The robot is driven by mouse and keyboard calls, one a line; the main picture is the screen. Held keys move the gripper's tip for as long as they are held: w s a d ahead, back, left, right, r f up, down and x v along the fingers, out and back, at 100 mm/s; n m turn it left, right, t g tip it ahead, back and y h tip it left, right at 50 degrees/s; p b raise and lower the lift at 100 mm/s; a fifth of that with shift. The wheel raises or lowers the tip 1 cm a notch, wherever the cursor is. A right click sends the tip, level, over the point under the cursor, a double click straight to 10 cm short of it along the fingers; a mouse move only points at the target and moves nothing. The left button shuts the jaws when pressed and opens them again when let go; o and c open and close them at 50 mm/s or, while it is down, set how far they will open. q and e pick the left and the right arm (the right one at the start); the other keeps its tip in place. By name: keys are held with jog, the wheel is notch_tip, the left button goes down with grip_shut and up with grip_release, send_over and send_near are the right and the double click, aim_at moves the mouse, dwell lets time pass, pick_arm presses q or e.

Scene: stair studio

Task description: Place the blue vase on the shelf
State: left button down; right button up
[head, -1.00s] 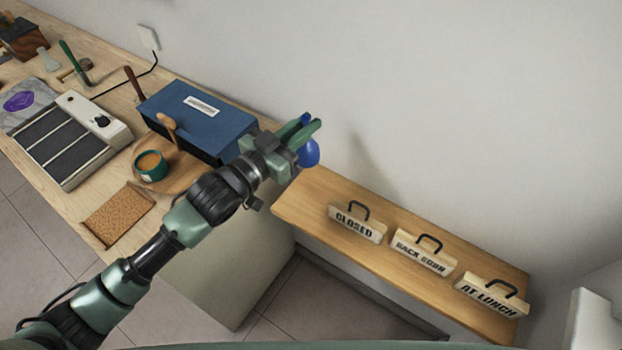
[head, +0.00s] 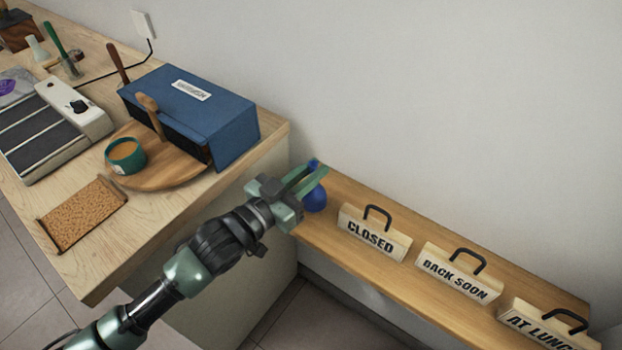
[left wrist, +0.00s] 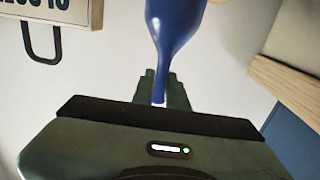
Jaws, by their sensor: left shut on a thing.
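The blue vase (head: 315,198) is at the left end of the wooden shelf (head: 400,283), upright in the head view. My left gripper (head: 311,178) is shut on its narrow neck, with the round body below the fingers. I cannot tell whether the vase's base touches the shelf. In the left wrist view the vase (left wrist: 174,35) shows upside down, its neck between the fingers (left wrist: 160,92). My right gripper is not in view.
Signs reading CLOSED (head: 374,235), BACK SOON (head: 458,272) and AT LUNCH (head: 545,325) stand along the shelf.

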pick_arm(q)
jog(key=shift+w+f, duration=0.15)
jog(key=shift+f, duration=0.1)
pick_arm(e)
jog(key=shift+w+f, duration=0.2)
pick_arm(q)
jog(key=shift+f, duration=0.1)
jog(key=c, duration=1.4)
grip_release()
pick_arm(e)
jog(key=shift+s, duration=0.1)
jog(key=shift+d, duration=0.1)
pick_arm(q)
jog(key=shift+s+a, duration=0.1)
jog(key=shift+s, duration=0.1)
jog(key=v, duration=1.1)
jog(key=shift+s+a+b, duration=0.25)
jog(key=shift+a+b, duration=0.05)
jog(key=shift+b, duration=0.05)
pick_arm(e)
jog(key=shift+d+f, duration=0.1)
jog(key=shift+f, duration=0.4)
